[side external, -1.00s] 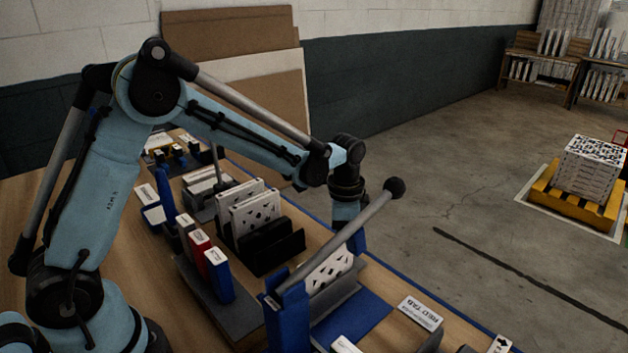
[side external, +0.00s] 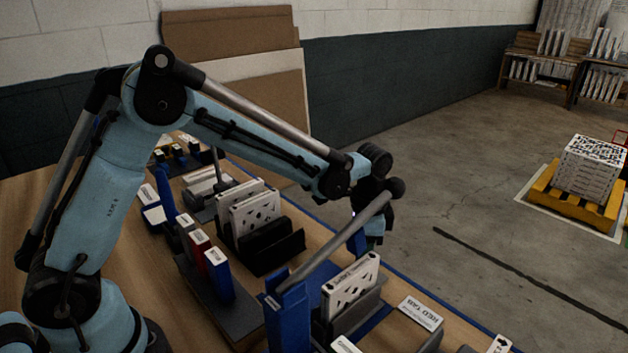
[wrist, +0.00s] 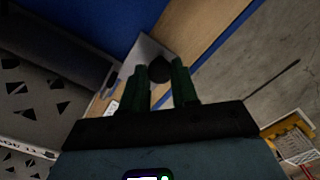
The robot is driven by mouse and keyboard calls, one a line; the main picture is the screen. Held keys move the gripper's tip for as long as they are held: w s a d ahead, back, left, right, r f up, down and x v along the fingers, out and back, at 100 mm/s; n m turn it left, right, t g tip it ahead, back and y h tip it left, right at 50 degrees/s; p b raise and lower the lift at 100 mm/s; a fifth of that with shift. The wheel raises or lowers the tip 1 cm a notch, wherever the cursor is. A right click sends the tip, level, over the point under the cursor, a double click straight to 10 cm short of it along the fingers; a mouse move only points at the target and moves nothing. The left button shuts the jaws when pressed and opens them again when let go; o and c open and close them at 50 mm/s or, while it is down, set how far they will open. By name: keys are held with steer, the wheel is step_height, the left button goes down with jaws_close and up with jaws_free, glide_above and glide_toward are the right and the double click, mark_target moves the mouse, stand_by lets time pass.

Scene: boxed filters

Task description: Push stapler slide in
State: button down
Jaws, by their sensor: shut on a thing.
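The blue stapler (side external: 286,318) stands at the front of the table, with a long grey lever (side external: 335,240) tilted up to a black ball end. Its grey slide (side external: 352,314) carries a white filter (side external: 350,285) with cutouts standing upright, beside the stapler's blue post. In the wrist view, a black knob (wrist: 159,68) sits between the green fingertips of my gripper (wrist: 160,80), at the edge of a grey plate. My gripper is shut on this knob. In the side view my gripper (side external: 372,240) is behind the filter, partly hidden by the lever.
A black rack (side external: 272,250) with white filters stands left of the stapler. Red and blue boxes (side external: 220,275) stand in a grey holder nearer my arm. A labelled block (side external: 421,313) lies right of the slide. The lever passes close in front of my gripper.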

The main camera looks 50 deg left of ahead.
steer(key=shift+d, duration=0.3)
steer(key=c, duration=1)
jaws_free()
steer(key=shift+o, duration=0.7)
steer(key=shift+a, duration=0.1)
